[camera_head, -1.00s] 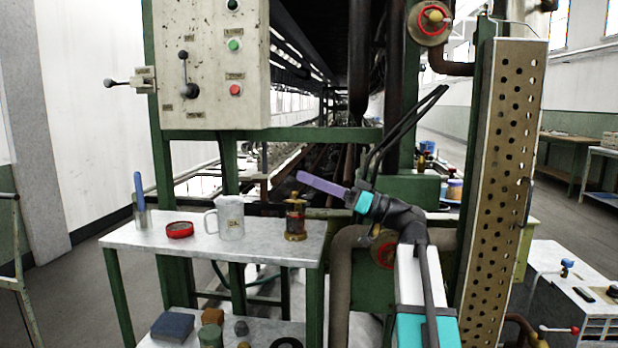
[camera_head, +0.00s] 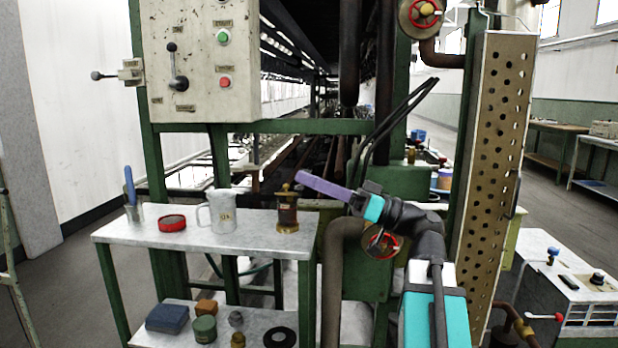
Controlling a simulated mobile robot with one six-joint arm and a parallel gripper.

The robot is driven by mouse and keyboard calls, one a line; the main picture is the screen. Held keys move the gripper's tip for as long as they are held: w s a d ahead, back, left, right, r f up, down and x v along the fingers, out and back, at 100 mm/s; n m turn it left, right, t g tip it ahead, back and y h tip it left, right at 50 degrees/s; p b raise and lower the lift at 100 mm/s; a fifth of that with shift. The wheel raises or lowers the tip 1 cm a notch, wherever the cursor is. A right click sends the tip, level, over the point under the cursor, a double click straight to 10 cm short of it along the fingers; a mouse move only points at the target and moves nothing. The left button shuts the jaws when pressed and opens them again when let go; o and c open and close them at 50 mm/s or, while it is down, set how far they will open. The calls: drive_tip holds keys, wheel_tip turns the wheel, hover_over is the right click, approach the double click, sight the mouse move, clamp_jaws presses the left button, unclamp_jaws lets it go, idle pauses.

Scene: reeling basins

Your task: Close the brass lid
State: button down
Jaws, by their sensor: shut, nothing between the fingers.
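A small brass vessel (camera_head: 287,212) stands upright at the right end of the grey worktable (camera_head: 260,222). It has a dark or reddish middle band, a brass base and a brass top with a small knob, which I take for the brass lid (camera_head: 286,190). Whether the lid is seated or ajar is too small to tell. My gripper (camera_head: 300,174), with long purple fingers, is shut and empty. It comes in from the right, and its tips appear just above and right of the brass top. I cannot tell the gap in depth; no contact is clear.
Left of the vessel stand a pale jug (camera_head: 223,211), a red round tin (camera_head: 172,222) and a cup with a blue-handled tool (camera_head: 131,197). The green machine frame and a pipe (camera_head: 337,270) rise behind and right of the table. A lower shelf holds several small items.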

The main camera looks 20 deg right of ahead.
drive_tip(key=shift+s, duration=0.4)
drive_tip(key=shift+a, duration=0.1)
drive_tip(key=w+d+f+n+g+h+p, duration=0.35)
drive_tip(key=w+d+g+p, duration=0.2)
drive_tip(key=w+p, duration=0.45)
drive_tip(key=w+d+r+h+p, duration=0.1)
drive_tip(key=w+d+r+p, duration=0.2)
drive_tip(key=p, duration=1.6)
drive_tip(key=d+r+m+g, duration=0.1)
drive_tip(key=d+r, duration=0.2)
drive_tip(key=r, duration=0.1)
drive_tip(key=shift+w+r, duration=0.15)
drive_tip(key=shift+r, duration=0.2)
drive_tip(key=shift+h, duration=0.25)
